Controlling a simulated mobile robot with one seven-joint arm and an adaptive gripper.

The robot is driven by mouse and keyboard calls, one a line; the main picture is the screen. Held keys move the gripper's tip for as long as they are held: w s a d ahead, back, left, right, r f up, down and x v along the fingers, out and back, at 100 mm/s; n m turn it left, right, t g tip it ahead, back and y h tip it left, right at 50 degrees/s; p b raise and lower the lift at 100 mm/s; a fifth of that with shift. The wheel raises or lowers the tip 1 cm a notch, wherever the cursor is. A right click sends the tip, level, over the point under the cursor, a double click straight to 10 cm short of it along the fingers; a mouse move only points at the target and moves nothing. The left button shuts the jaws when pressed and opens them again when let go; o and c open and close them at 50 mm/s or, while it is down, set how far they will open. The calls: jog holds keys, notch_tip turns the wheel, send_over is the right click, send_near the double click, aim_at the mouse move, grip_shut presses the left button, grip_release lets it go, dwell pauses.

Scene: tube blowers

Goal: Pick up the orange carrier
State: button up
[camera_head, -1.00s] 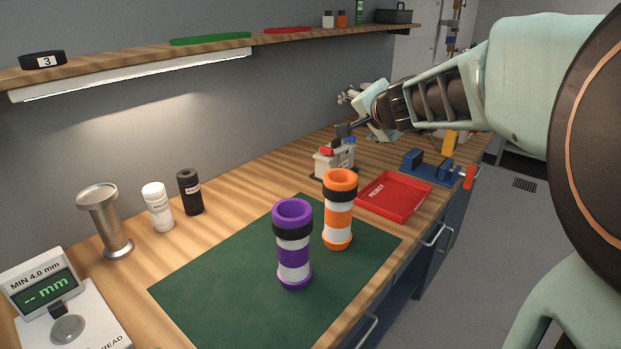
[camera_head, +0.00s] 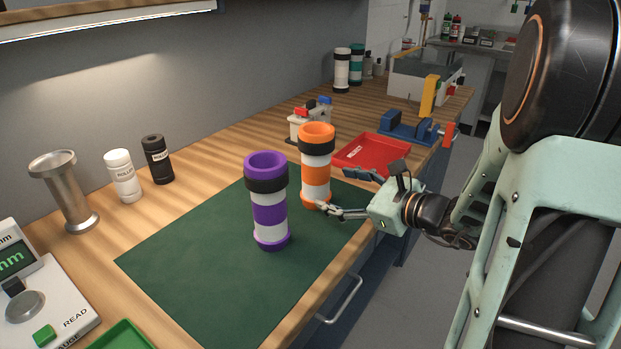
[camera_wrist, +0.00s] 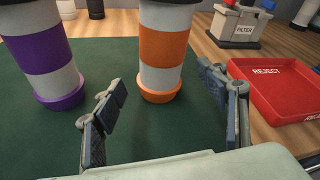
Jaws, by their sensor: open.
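The orange carrier (camera_head: 317,170) is an upright tube with orange and white bands and a black collar, standing on the green mat (camera_head: 190,265). It also shows in the wrist view (camera_wrist: 164,50), its base a little beyond my fingers and roughly between them; its top is cut off there. My gripper (camera_head: 338,192) is open and empty, low at the right side of the carrier. In the wrist view my gripper (camera_wrist: 165,100) has one finger on each side of the carrier's line. I cannot tell whether a finger touches it.
A purple carrier (camera_head: 268,210) stands upright just left of the orange one. A red reject tray (camera_head: 371,152) lies behind my gripper to the right. A filter device (camera_head: 302,128) stands behind the carrier. The mat's front left is clear.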

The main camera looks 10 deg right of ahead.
aim_at(315, 167)
jog(key=s+m+t, duration=0.1)
jog(key=m, duration=0.1)
jog(key=s+d+r+m+t, duration=0.1)
jog(key=m, duration=0.1)
jog(key=shift+s+t+y+b, duration=0.3)
jog(key=shift+b, duration=0.05)
jog(key=shift+s+r+m, duration=0.15)
jog(key=shift+r+m, duration=0.05)
jog(key=shift+m, duration=0.1)
jog(key=shift+r+t, duration=0.1)
jog(key=shift+t, duration=0.2)
jog(key=x, duration=0.5)
jog(key=b+x, duration=0.1)
jog(key=x, duration=0.4)
jog(key=shift+w+a+r, duration=0.1)
jog(key=shift+w+r, duration=0.15)
jog(key=shift+w, duration=0.1)
jog(key=c, duration=1.4)
